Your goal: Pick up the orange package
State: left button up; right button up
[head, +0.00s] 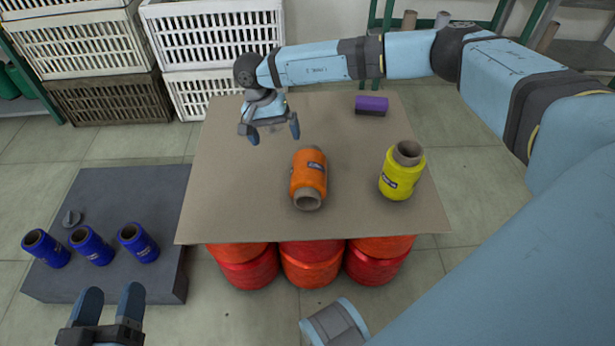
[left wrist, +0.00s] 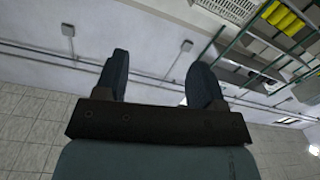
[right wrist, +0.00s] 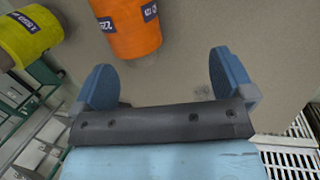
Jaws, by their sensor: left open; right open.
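The orange package (head: 309,177) is a wound bobbin lying on its side on the brown table board (head: 230,190), its open core end facing the front. It also shows at the top of the right wrist view (right wrist: 132,27). My right gripper (head: 271,133) is open and empty above the board, to the left of and behind the orange package, not touching it; its fingers show in the right wrist view (right wrist: 165,82). My left gripper (head: 108,305) is open and empty at the lower left, in front of the grey platform; the left wrist view (left wrist: 160,82) shows only wall, floor and shelving beyond it.
A yellow bobbin (head: 402,172) stands right of the orange package. Red bobbins (head: 312,262) are under the board. Blue bobbins (head: 91,245) are on the grey platform (head: 130,195). White crates (head: 215,40) stand at the back.

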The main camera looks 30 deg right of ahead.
aim_at(305, 146)
jog(key=w+d+h+b, duration=0.1)
jog(key=w+d+h, duration=0.1)
jog(key=d, duration=0.4)
jog(key=b+x, duration=0.2)
jog(key=x, duration=0.3)
jog(key=shift+d+f, duration=0.2)
jog(key=shift+d, duration=0.05)
jog(key=shift+s+d+f+b, duration=0.15)
jog(key=shift+f+b, duration=0.2)
jog(key=shift+f, duration=0.25)
jog(key=shift+s+d+f+b, duration=0.1)
jog(key=shift+f+b, duration=0.25)
jog(key=shift+f, duration=0.15)
jog(key=b+x, duration=0.2)
jog(key=x, duration=0.1)
jog(key=shift+f, duration=0.45)
jog(key=shift+d+f, duration=0.15)
jog(key=shift+f, duration=0.1)
jog(key=shift+r, duration=0.1)
jog(key=c, duration=1.2)
pick_arm(q)
jog(key=f+m, duration=0.1)
jog(key=f, duration=0.1)
jog(key=w+f+m, duration=0.1)
jog(key=f, duration=0.1)
jog(key=shift+w+a+f+m+h, duration=0.1)
jog(key=shift+a+m+h, duration=0.1)
jog(key=shift+m+h, duration=0.1)
